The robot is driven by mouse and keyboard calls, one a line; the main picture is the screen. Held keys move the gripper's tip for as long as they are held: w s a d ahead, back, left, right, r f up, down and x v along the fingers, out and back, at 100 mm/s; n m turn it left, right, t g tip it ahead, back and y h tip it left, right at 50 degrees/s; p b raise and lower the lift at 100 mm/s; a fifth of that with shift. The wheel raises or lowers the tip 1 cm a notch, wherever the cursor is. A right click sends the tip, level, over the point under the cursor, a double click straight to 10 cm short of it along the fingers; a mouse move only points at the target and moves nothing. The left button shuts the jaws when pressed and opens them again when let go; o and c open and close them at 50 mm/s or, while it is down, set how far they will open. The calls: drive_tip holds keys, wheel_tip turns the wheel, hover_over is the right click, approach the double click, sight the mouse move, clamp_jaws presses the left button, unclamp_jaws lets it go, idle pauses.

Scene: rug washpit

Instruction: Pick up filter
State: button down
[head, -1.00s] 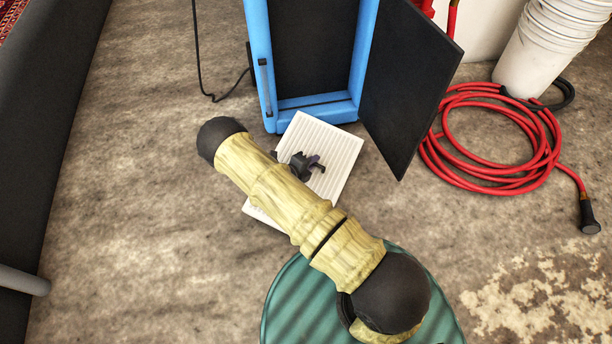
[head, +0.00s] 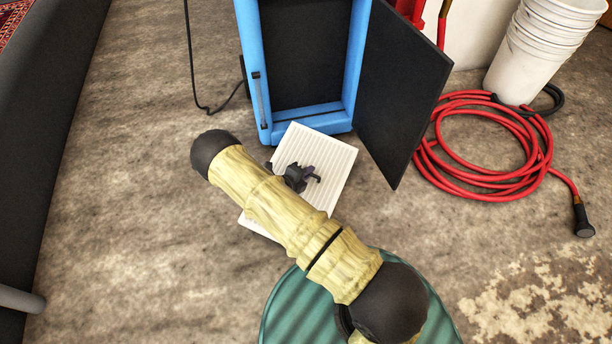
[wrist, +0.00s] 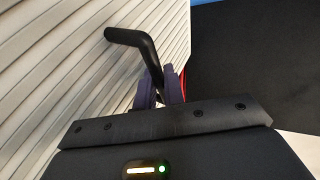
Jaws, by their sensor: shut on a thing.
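The filter (head: 334,158) is a white pleated square panel in front of the open blue cabinet. It has a black bent handle, and my arm hides part of its lower left. My gripper (head: 299,178) is over the middle of the panel. In the wrist view, the filter (wrist: 45,65) fills the left side with its pale ridges. The handle (wrist: 131,38) runs from the panel down to my gripper (wrist: 160,86), whose purplish fingers are shut on it. I cannot tell whether the filter rests on the floor.
The blue cabinet (head: 252,65) stands just behind the filter, with its dark door (head: 405,95) swung open to the right. A coiled red hose (head: 425,150) and stacked white buckets (head: 525,65) are at the right. Bare concrete floor lies to the left.

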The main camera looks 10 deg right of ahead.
wheel_tip(320, 180, up, 9)
drive_tip(key=p, duration=0.5)
drive_tip(key=shift+r+p, duration=0.2)
drive_tip(key=shift+p, duration=0.2)
drive_tip(key=shift+r, duration=0.4)
drive_tip(key=s+r+p, duration=0.2)
drive_tip(key=r+p, duration=1.5)
drive_tip(key=r, duration=0.3)
drive_tip(key=s+r+p, duration=0.3)
drive_tip(key=r+p, duration=1.5)
drive_tip(key=r, duration=0.2)
drive_tip(key=s+r+p, duration=0.3)
drive_tip(key=r+p, duration=1.5)
drive_tip(key=r, duration=0.2)
drive_tip(key=shift+a+r+n+t, duration=0.3)
